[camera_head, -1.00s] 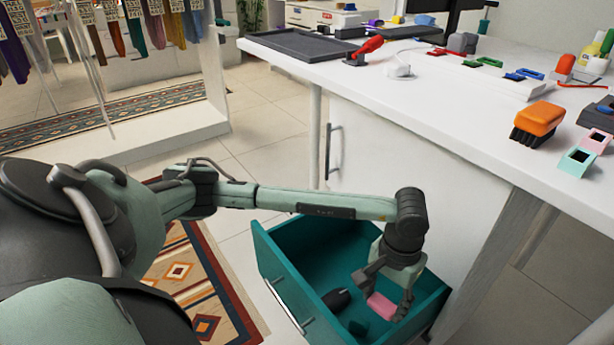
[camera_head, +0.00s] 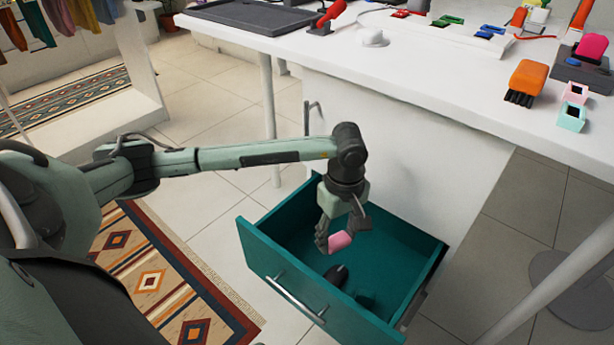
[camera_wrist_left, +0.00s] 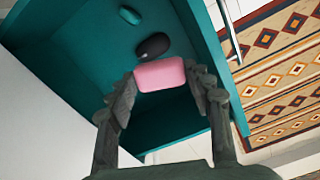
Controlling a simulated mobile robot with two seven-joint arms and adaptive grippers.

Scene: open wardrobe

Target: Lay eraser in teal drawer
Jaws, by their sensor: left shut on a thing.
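The pink eraser (camera_head: 339,240) is held between the fingers of my left gripper (camera_head: 336,236). In the left wrist view the pink eraser (camera_wrist_left: 160,75) sits between both fingertips of the left gripper (camera_wrist_left: 158,88). The teal drawer (camera_head: 272,250) is pulled open, and the gripper with the eraser is over its interior, pointing down. A black mouse-like object (camera_head: 337,274) and a small teal object (camera_head: 364,299) lie on the drawer floor. Whether the eraser touches the drawer floor is hard to tell. My right gripper is not in view.
The white desk (camera_head: 400,70) stands above the drawer, with an orange brush (camera_head: 526,82), a black tray (camera_head: 250,15) and small coloured items on top. A patterned rug (camera_head: 160,280) lies left of the drawer. The drawer's right and back floor is clear.

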